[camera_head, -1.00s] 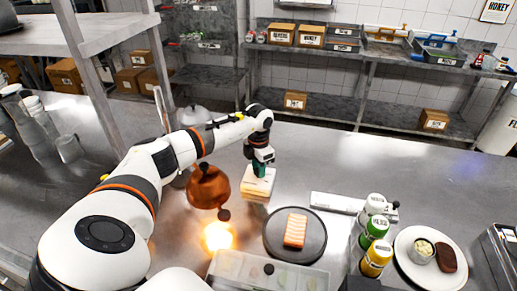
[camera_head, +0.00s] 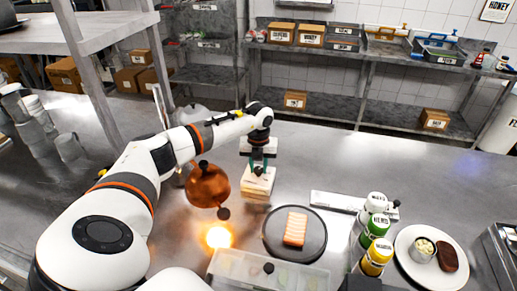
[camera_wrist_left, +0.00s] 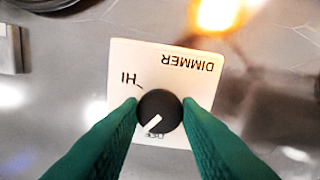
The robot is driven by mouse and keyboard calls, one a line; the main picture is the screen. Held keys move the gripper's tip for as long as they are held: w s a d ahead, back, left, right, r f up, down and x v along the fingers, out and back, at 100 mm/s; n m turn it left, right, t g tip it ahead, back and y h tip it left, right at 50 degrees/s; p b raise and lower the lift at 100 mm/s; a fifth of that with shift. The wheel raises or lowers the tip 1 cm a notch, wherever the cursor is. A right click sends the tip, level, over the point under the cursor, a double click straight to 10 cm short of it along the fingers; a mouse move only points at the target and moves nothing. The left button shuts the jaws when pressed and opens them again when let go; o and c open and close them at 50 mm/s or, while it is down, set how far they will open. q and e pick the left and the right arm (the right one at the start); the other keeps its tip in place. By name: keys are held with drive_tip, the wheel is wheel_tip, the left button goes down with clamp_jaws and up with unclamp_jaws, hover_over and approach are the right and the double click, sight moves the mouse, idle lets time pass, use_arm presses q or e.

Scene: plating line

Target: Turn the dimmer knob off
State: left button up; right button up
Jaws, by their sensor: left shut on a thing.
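The dimmer is a pale box (camera_head: 258,188) on the steel counter, below my left gripper (camera_head: 257,170). In the left wrist view its white face (camera_wrist_left: 122,60) reads "DIMMER" and "HI", upside down. My left gripper (camera_wrist_left: 160,108) is shut on the round black knob (camera_wrist_left: 160,104), one green finger on each side. The knob's white pointer points down-left, close to a small, partly hidden label at the lower edge. The copper heat lamp (camera_head: 207,187) hangs left of the dimmer, and its bright glow (camera_head: 218,237) shows it lit. My right gripper is out of view.
A dark plate (camera_head: 272,246) with a salmon piece (camera_head: 295,229) lies right of the lamp. Bottles (camera_head: 376,226) and a white plate (camera_head: 405,262) stand further right. A clear-lidded container (camera_head: 240,268) is in front. The counter behind the dimmer is mostly clear.

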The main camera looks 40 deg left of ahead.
sight(258, 169)
use_arm(q)
drive_tip(key=n, duration=0.4)
drive_tip(key=shift+w+a+r+p, duration=0.1)
drive_tip(key=shift+r+p, duration=0.05)
drive_tip(key=shift+p, duration=0.15)
drive_tip(key=shift+n, duration=1.6)
drive_tip(key=o, duration=1)
drive_tip(key=shift+c, duration=0.2)
drive_tip(key=shift+r, duration=0.3)
wheel_tip(258, 169, up, 11)
drive_tip(key=b, duration=0.3)
drive_tip(key=shift+r, duration=0.15)
